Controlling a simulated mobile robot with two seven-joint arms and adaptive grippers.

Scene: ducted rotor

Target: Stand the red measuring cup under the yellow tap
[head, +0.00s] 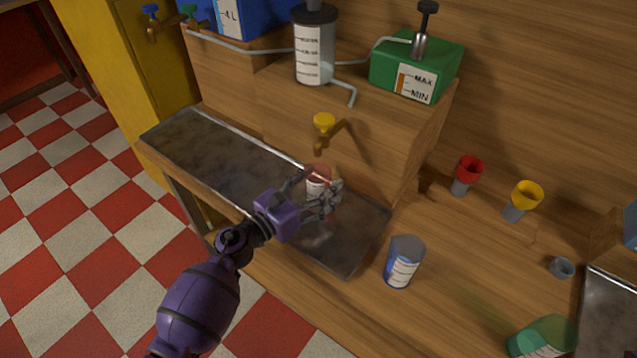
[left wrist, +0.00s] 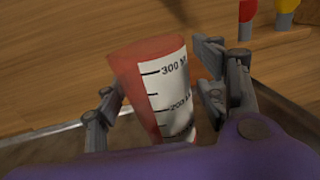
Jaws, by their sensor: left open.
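The red measuring cup (head: 318,178) stands upright on the metal tray (head: 210,150), below the yellow tap (head: 326,124) in the head view. In the left wrist view the red measuring cup (left wrist: 152,85) has a white scale facing me. My left gripper (head: 322,192) is open, with its fingers on either side of the cup. In the left wrist view the left gripper (left wrist: 160,90) shows a gap beside the right finger; contact at the left finger is unclear. My right gripper is out of view.
A blue measuring cup (head: 404,262) stands right of the tray. A green cup (head: 543,338) is at the bottom right. A wooden block with tanks rises behind the tray.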

